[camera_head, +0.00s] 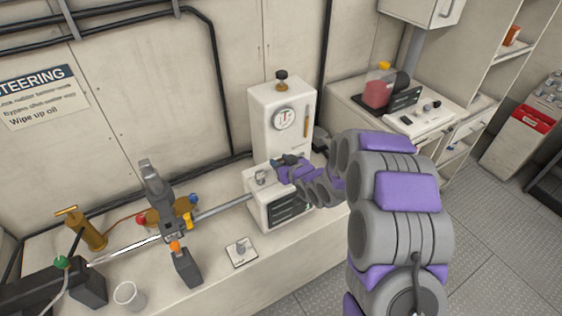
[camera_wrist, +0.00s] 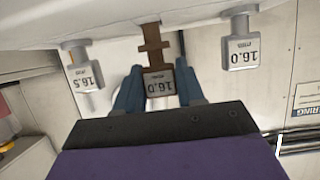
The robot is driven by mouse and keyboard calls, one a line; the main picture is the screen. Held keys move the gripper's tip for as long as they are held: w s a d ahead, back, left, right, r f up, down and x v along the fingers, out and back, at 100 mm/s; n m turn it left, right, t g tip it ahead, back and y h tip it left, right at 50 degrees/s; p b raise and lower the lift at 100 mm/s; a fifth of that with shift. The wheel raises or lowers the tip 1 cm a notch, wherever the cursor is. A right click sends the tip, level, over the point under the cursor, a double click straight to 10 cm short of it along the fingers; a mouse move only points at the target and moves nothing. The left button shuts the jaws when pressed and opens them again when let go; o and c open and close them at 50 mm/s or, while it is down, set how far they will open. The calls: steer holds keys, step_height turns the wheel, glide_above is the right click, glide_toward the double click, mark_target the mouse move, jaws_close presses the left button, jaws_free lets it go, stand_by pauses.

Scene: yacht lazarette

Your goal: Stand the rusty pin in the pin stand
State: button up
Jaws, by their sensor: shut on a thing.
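A rusty brown pin (camera_wrist: 155,58) shows in the wrist view, with a square head marked 16.0 and a notched stem. My gripper (camera_wrist: 158,70) is shut on its head with two blue fingers. The stem points to the top of the picture, over a pale surface; I cannot tell whether it touches. In the head view my gripper (camera_head: 284,160) is at the top of a white box (camera_head: 256,208), and the pin is hidden or too small to tell. A small square white plate (camera_head: 241,257) with a grey post lies on the bench; I cannot tell if it is the pin stand.
Grey pins flank the held one in the wrist view: one marked 16.5 (camera_wrist: 84,75) at left, one marked 16.0 (camera_wrist: 240,52) at right. A white gauge cabinet (camera_head: 292,120) stands behind the box. A white cup (camera_head: 128,294) and a steering rod (camera_head: 125,246) are at left.

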steer(key=shift+f, duration=0.65)
stand_by(0.3)
steer(key=o, duration=1.2)
steer(key=shift+s+r, duration=0.1)
steer(key=shift+s, duration=0.05)
